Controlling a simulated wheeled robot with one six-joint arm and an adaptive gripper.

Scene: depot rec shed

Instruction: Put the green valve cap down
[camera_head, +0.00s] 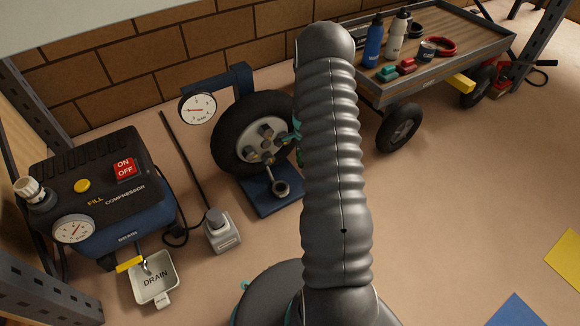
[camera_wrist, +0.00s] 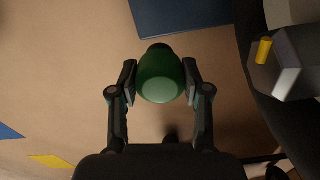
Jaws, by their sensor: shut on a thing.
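The green valve cap (camera_wrist: 160,76) is between the two fingers of my gripper (camera_wrist: 160,84) in the wrist view. The fingers touch it from both sides and are shut on it. The floor (camera_wrist: 60,70) shows below and around it, with a dark blue plate (camera_wrist: 182,14) near the top edge. The gap between cap and floor cannot be judged. In the head view my arm hides the cap and most of the gripper. The wheel (camera_head: 228,135) stands on the blue base plate (camera_head: 262,195) just left of my arm.
A compressor (camera_head: 105,190), drain tray (camera_head: 155,282) and grey block with a hose (camera_head: 220,232) stand at the left. A cart (camera_head: 455,72) carrying bottles stands at the back right. Right floor is open, with yellow (camera_head: 565,258) and blue (camera_head: 515,311) patches.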

